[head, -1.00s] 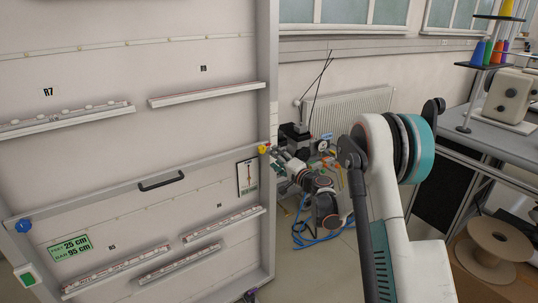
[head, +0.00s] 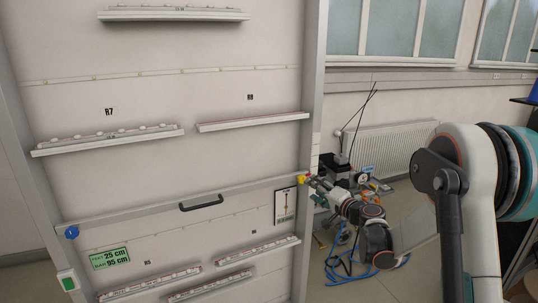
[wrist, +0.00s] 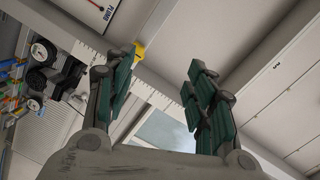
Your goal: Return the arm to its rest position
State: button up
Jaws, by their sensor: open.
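My arm (head: 470,190) reaches from the right of the head view, bent down toward the right post (head: 314,110) of a large framed panel. My gripper (head: 313,182) is small there, beside a yellow piece (head: 303,179) on that post. I cannot tell whether it touches the post. In the wrist view my gripper (wrist: 155,78) has its two green-padded fingers apart, with nothing between them. The yellow piece (wrist: 139,52) shows beyond the left finger.
The panel carries light rails (head: 110,140), a dark handle (head: 201,203) and a green sign (head: 109,258). Equipment with blue hoses (head: 345,262) stands on the floor behind my arm. A radiator (head: 390,146) is on the back wall.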

jog(key=s+a+r+n+g+h, duration=0.1)
jog(key=s+a+r+n+g, duration=0.25)
jog(key=s, duration=0.75)
jog(key=s+a+r+n+g+h, duration=0.15)
jog(key=s+a+r, duration=0.3)
jog(key=s, duration=0.65)
jog(key=s+d+f+n+g+h, duration=0.1)
jog(key=s+d+f+h, duration=0.1)
jog(key=s, duration=1)
jog(key=s+d+f+n+g+h, duration=0.2)
jog(key=s+d+f, duration=0.1)
jog(key=s, duration=0.9)
jog(key=shift+s+d+n, duration=0.2)
jog(key=shift+d+n, duration=0.1)
jog(key=shift+d, duration=0.2)
jog(key=shift+h, duration=0.25)
